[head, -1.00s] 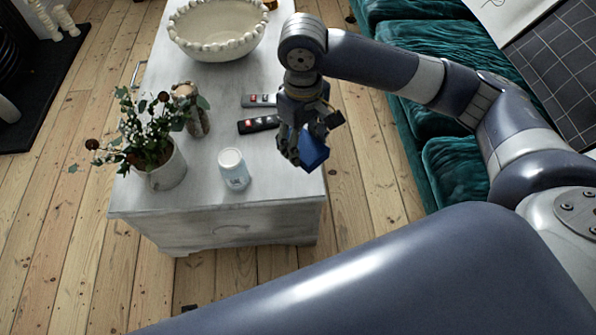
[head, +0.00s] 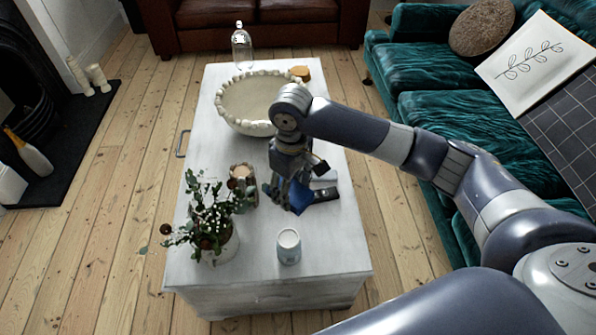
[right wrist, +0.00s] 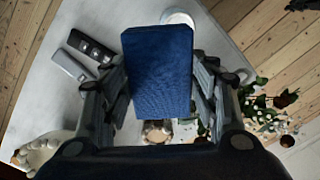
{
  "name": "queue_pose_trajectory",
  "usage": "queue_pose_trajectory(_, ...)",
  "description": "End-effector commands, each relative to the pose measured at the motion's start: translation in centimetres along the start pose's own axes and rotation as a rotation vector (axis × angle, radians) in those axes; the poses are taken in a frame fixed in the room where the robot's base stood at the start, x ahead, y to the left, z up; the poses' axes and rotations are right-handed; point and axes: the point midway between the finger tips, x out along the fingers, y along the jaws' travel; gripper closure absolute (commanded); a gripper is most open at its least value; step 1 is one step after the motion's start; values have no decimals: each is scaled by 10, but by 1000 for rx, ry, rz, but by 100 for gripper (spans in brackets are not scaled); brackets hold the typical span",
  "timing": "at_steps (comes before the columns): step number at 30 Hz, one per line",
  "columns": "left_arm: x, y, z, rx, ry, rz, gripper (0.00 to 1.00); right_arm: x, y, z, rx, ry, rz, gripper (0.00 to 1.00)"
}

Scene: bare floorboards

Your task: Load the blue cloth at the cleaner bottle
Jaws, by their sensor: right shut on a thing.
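The blue cloth (head: 299,193) is a folded block held in my right gripper (head: 291,202), above the white table, partly hidden by the fingers in the head view. In the right wrist view the cloth (right wrist: 158,72) sits between the two fingers of the gripper (right wrist: 160,95), which are shut on it. A white bottle with an orange top (head: 30,155) stands on the dark hearth at far left; it may be the cleaner bottle, but its label cannot be read. My left gripper is not in view.
A teal sofa (head: 440,75) borders the right. Floorboards left of the table are clear.

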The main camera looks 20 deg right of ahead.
Motion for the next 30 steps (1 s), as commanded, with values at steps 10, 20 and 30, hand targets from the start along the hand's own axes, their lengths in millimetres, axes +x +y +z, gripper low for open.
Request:
queue_pose_trajectory(10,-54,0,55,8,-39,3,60,24,-19,2,-447,-10,0,65)
queue_pose_trajectory(20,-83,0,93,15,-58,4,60,52,-34,20,-767,-16,8,65)
queue_pose_trajectory(30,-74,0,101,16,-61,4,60,70,-36,24,-820,-16,11,65)
